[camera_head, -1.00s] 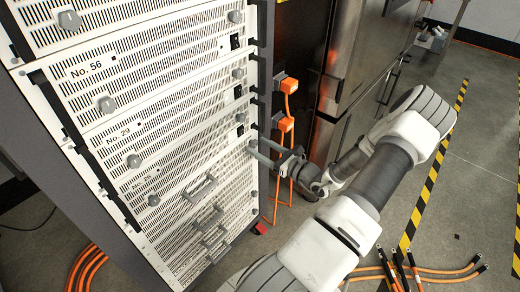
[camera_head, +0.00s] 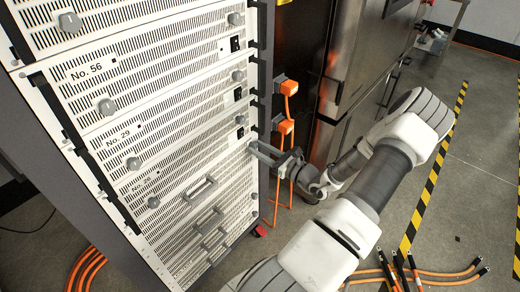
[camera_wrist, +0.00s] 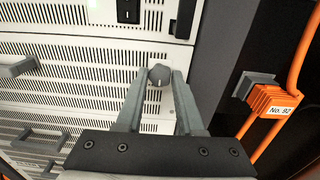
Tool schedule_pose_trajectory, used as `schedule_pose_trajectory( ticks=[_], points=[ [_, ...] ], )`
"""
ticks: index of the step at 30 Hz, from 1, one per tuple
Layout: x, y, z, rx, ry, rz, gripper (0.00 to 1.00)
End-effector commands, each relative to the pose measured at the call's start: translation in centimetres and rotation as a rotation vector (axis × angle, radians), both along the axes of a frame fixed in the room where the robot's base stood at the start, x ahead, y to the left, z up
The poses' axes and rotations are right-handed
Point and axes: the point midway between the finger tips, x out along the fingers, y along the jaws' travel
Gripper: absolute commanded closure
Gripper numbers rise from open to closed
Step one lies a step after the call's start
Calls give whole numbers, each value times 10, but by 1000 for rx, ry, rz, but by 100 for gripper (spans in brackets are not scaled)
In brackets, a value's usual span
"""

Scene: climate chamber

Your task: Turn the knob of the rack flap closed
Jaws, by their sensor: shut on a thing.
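The grey round knob (camera_wrist: 159,75) sits on the right side of a white slotted rack flap (camera_wrist: 95,65). In the wrist view it is between the tips of my gripper (camera_wrist: 158,80), which is shut on it. A small light mark on the knob's face stands roughly upright in that view. In the head view my gripper (camera_head: 254,147) reaches the rack's right edge from the right, and its fingers mostly hide the knob. The flap (camera_head: 190,172) looks flush with the rack front.
Other flaps with grey knobs (camera_head: 106,105) lie above, and grey handles (camera_head: 210,221) below. Orange cables with connectors (camera_head: 286,127) hang just right of the rack, close to my gripper. A metal cabinet (camera_head: 345,55) stands behind. Loose orange cables (camera_head: 430,272) lie on the floor.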

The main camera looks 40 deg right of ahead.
Motion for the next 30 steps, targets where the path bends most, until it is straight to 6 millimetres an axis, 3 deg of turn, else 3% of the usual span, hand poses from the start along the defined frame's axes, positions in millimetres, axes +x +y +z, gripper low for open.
schedule_pose_trajectory(
  ticks=[11,30],
  points=[
    [0,1,0,-162,-12,2,100],
    [0,0,-2,-756,-64,1,100]
  ],
)
